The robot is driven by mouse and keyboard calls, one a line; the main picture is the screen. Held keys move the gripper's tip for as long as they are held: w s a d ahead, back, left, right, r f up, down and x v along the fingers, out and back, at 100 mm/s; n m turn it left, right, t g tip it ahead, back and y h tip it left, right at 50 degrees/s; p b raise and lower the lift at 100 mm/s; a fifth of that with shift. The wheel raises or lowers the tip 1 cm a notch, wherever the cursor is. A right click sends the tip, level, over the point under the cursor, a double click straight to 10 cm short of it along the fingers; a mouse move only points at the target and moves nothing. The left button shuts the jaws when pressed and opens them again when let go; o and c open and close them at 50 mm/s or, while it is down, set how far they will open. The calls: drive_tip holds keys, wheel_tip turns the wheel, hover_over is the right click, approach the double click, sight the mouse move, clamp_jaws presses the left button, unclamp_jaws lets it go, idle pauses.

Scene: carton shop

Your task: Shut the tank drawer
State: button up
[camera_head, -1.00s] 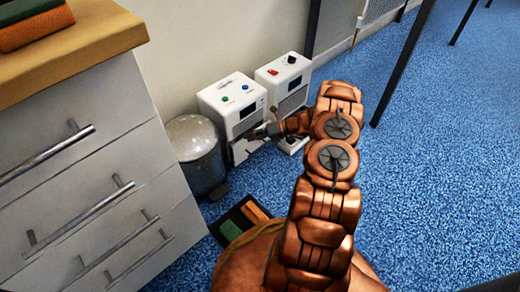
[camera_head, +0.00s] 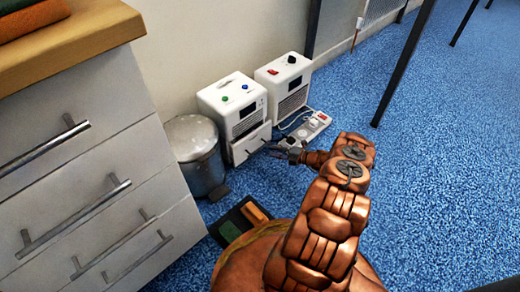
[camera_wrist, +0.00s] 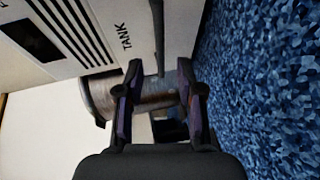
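The white unit (camera_head: 231,103) with green and blue buttons stands on the floor against the wall. Its tank drawer (camera_head: 250,144) is at the bottom front and appears to stand out a little from the body. The wrist view shows the drawer front marked TANK (camera_wrist: 122,30) close up, turned sideways, with a dark handle at its edge. My gripper (camera_head: 284,151) is low, just in front and to the right of the drawer. In the wrist view its two fingers (camera_wrist: 159,75) are apart, with nothing held between them. Contact with the drawer cannot be told.
A metal bin (camera_head: 196,150) stands left of the unit. A second white unit (camera_head: 284,84) and a power strip (camera_head: 305,126) are to the right. A dark tray (camera_head: 238,222) lies on the floor nearby. White cabinet drawers (camera_head: 90,170) fill the left.

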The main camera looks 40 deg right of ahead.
sight(260, 148)
drive_tip(key=b+x, duration=0.2)
drive_tip(key=x, duration=0.4)
drive_tip(key=shift+s+f, duration=0.1)
drive_tip(key=shift+f, duration=0.05)
drive_tip(key=shift+x, duration=0.85)
clamp_jaws()
